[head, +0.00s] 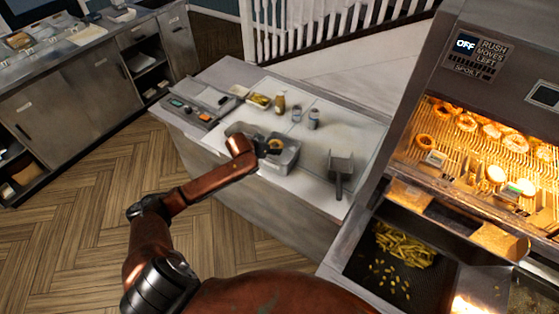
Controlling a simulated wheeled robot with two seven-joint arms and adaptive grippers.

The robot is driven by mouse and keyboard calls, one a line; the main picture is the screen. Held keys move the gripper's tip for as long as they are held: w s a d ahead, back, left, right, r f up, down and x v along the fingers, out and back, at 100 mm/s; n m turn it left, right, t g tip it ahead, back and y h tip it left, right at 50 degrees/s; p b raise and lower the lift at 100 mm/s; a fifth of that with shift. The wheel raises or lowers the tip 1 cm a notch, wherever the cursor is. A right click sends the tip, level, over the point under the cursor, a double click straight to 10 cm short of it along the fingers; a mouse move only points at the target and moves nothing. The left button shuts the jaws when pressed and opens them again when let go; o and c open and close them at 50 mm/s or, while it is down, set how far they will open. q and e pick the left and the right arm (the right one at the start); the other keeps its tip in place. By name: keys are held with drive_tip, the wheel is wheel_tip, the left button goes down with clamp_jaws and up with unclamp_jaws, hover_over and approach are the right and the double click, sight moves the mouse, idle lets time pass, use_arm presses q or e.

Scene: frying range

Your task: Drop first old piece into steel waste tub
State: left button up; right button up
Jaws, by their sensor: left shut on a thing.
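My left arm reaches from the lower left to the counter. Its dark gripper (268,149) is small in the view, over the grey steel waste tub (284,166). It is shut on a small golden-brown fried piece (275,144), which shows at the fingertips within the outline of the tub's opening. I cannot tell how far above the tub's floor the piece is. More fried pieces (466,122) lie on the lit warming rack at the right. My right gripper is not in view.
The white counter (310,185) holds bottles (314,118), a yellow-filled tray (260,100), a scale-like device (188,112) and a dark-handled scoop (340,172). A fryer station with fries (405,245) stands at the right. Wooden floor is clear at the left.

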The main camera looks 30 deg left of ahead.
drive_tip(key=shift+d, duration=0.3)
use_arm(q)
drive_tip(key=o, duration=0.9)
drive_tip(key=shift+o, duration=0.2)
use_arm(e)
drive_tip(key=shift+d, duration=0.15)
use_arm(q)
drive_tip(key=v, duration=1.2)
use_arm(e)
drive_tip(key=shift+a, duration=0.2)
